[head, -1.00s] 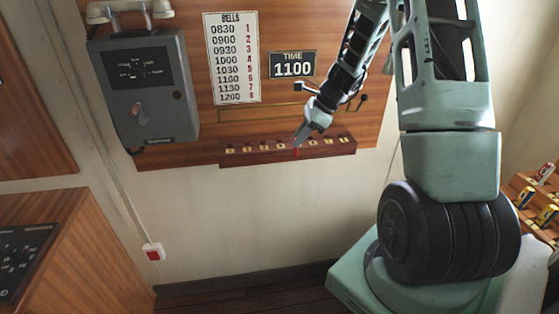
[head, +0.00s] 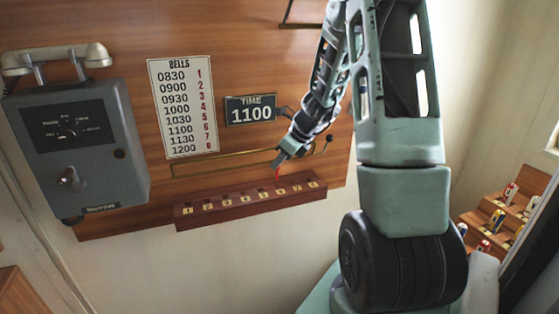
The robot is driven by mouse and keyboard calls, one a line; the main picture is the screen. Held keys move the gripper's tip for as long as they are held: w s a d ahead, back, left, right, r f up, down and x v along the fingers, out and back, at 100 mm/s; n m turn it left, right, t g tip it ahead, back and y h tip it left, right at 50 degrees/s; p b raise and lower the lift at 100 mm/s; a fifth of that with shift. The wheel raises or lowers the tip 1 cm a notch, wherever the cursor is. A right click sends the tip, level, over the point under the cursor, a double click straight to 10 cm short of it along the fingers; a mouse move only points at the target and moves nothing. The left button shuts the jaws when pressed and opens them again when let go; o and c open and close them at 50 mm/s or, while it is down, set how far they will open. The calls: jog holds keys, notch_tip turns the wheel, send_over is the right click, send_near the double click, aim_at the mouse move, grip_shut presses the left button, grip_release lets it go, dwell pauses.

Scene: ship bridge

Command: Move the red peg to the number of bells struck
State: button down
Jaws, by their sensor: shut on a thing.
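My gripper (head: 279,163) is shut on the red peg (head: 277,174), which points down at the right half of the peg rail (head: 238,210). The wooden rail carries a row of numbered labels. The peg's lower end is near the sixth label from the left; I cannot tell whether it is in a hole or just above. The white bells chart (head: 183,106) lists times with red numbers; the row 1100 has 6. The dark time sign (head: 250,110) reads 1100.
A grey telephone box (head: 75,150) with a handset hangs left of the chart. A brass rail (head: 225,163) runs just above the peg rail. Stepped shelves with cans (head: 497,217) stand at the right. The wall below the peg rail is clear.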

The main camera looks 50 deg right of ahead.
jog(key=shift+f+b, duration=1.95)
jog(key=shift+f, duration=0.55)
jog(key=c, duration=1.2)
grip_release()
jog(key=shift+c, duration=0.2)
